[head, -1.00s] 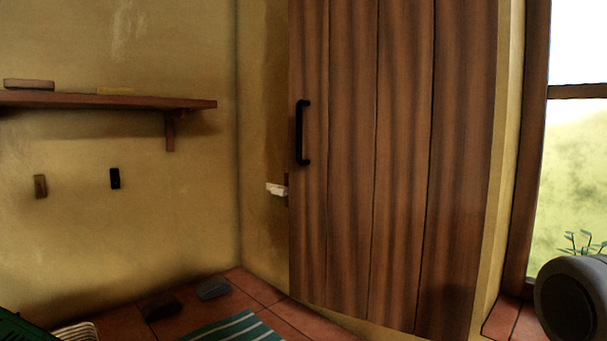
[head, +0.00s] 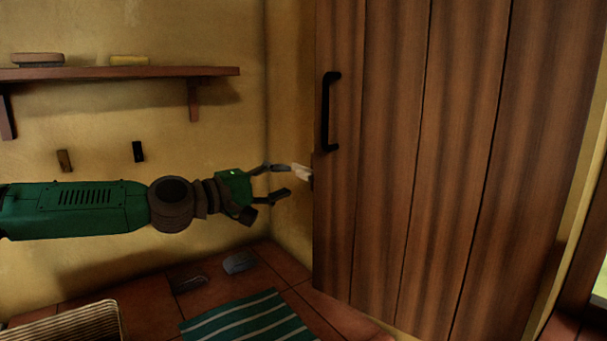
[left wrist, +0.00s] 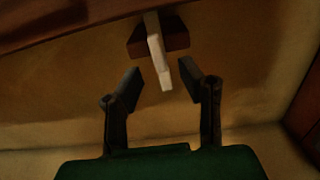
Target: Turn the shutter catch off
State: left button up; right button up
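The shutter catch (head: 301,172) is a small white lever at the left edge of the brown plank shutter (head: 400,170), below its black handle (head: 328,110). In the left wrist view the white lever (left wrist: 158,55) sticks out from a dark brown block (left wrist: 176,36). My left gripper (head: 280,180) is open, its fingers pointing right at the catch. In the left wrist view the lever's free end lies between and just ahead of the two fingertips (left wrist: 168,84). I cannot tell in the head view whether a finger touches it. My right gripper is not in view.
A wooden shelf (head: 120,72) runs along the left wall above my left arm. Two small wall pieces hang below it. A striped green cloth (head: 245,318), a grey object (head: 239,262) and a woven basket (head: 70,325) sit on the red tiled counter (head: 330,312).

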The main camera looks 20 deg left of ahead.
aim_at(301, 177)
pick_arm(q)
jog(key=x, duration=0.4)
jog(key=shift+w+d+r+p, duration=0.15)
jog(key=shift+d+p, duration=0.15)
jog(key=shift+d, duration=0.2)
jog(key=shift+w+d, duration=0.15)
jog(key=shift+w, duration=0.3)
jog(key=shift+w+a, duration=0.1)
jog(key=shift+a, duration=0.1)
jog(key=shift+d, duration=0.1)
grip_shut()
jog(key=shift+d, duration=0.1)
